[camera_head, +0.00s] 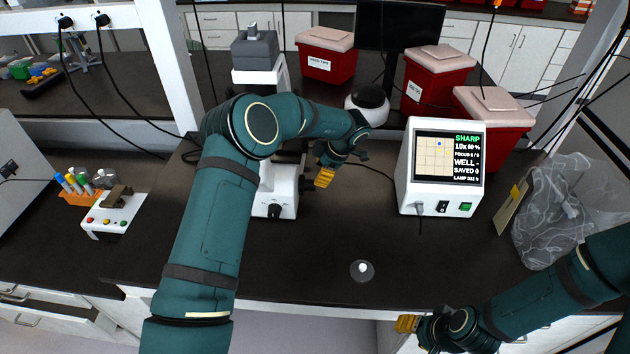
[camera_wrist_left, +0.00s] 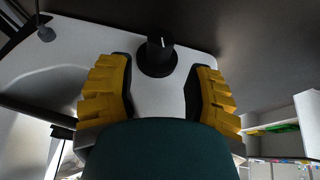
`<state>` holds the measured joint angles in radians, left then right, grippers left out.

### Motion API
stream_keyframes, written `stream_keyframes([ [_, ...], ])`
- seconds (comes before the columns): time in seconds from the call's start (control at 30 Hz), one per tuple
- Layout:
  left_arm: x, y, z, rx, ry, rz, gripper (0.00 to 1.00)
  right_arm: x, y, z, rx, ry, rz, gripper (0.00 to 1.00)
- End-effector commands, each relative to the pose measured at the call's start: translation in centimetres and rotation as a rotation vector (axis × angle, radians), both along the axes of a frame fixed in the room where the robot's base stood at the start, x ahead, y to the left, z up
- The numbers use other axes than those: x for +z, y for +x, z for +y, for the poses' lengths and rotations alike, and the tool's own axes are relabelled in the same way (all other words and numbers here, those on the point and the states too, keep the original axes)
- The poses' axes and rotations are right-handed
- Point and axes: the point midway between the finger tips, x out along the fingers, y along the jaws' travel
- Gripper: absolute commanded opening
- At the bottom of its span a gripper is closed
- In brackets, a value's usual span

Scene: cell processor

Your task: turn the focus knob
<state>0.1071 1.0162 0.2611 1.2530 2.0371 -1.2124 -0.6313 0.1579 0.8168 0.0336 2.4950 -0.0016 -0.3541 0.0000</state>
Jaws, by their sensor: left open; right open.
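The white microscope (camera_head: 275,190) stands on the dark bench, partly hidden behind my left arm. In the left wrist view a black round knob (camera_wrist_left: 157,58) with a white pointer line stands out from a white panel. It lies ahead of and between the yellow fingers of my left gripper (camera_wrist_left: 158,95), which are open and apart from it. In the head view my left gripper (camera_head: 324,178) is right of the microscope base, close to a dark side knob (camera_head: 305,186). Another black knob (camera_head: 276,211) is on the base's front. My right gripper (camera_head: 406,324) is open and empty at lower right.
A white monitor box (camera_head: 447,203) at right shows "SHARP", "10x" and a focus line. A small round item (camera_head: 362,271) lies near the bench front. Red bins (camera_head: 437,80) stand behind, a clear bag (camera_head: 560,210) lies right, and a cable crosses the bench.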

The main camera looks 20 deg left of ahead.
Motion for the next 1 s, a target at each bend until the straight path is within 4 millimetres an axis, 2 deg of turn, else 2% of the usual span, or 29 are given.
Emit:
stream_keyframes([
  [0.1, 1.9, 0.0, -0.8, -0.001, 0.001, -0.002, 0.52, 0.0, 0.0, 0.0, 0.0, 0.0, 0.0, 0.47],
  [0.3, 3.5, -0.1, -1.5, 0.0, 0.0, 0.001, 0.52, 0.0, 0.0, 0.0, 0.0, 0.0, 0.0, 0.47],
  [1.0, 3.7, -0.2, -1.6, 0.001, 0.001, 0.001, 0.52, 0.0, 0.0, 0.0, 0.0, 0.0, 0.0, 0.47],
])
